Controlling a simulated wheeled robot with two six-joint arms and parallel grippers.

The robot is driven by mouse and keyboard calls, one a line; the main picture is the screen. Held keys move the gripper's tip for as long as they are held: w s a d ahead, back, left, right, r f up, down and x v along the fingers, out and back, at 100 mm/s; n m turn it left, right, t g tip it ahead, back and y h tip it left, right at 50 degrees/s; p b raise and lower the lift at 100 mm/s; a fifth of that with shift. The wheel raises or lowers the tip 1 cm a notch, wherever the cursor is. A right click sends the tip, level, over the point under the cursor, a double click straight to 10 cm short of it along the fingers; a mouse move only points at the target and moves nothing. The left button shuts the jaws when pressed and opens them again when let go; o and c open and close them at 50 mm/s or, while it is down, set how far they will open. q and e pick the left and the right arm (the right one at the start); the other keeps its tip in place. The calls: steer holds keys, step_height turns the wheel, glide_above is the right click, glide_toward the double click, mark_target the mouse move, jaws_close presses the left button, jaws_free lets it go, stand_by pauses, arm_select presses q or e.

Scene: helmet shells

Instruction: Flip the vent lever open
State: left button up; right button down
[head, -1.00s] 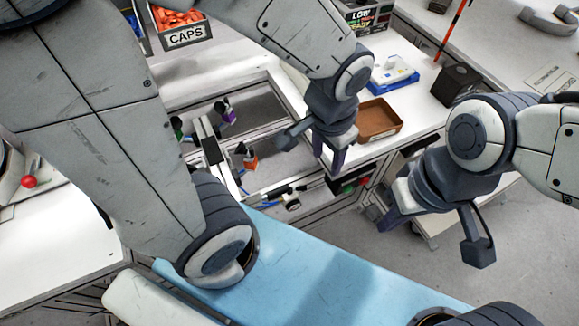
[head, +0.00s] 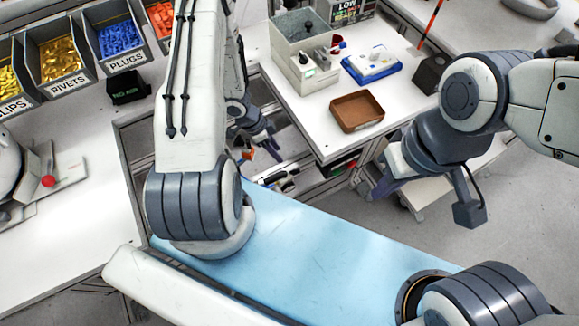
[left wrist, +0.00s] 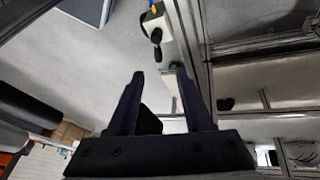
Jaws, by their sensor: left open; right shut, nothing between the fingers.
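I cannot pick out the vent lever with certainty. A pale block with a dark lever-like part (left wrist: 155,32) shows beyond the fingertips in the left wrist view. A white piece with dark knobs (head: 277,180) lies low in the recessed bay in the head view; I cannot tell if it is the same part. My left gripper (head: 264,142) hangs over the bay, partly hidden by my left arm. In the left wrist view (left wrist: 156,74) its two fingers are apart with nothing between them. My right gripper (head: 379,187) is shut and empty, right of the bay.
A brown tray (head: 357,111), a blue-and-white box (head: 371,66) and a grey open bin (head: 301,37) stand on the white bench. Labelled bins of rivets (head: 62,62) and plugs (head: 122,38) line the back left. A light blue surface (head: 330,240) lies in front.

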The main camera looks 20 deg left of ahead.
mark_target(291, 171)
arm_select(q)
steer(key=x, duration=0.5)
steer(key=p+x, duration=0.1)
steer(key=x, duration=0.4)
steer(key=shift+s+d+f, duration=0.15)
steer(key=shift+s+f, duration=0.05)
steer(key=shift+f, duration=0.15)
jaws_close()
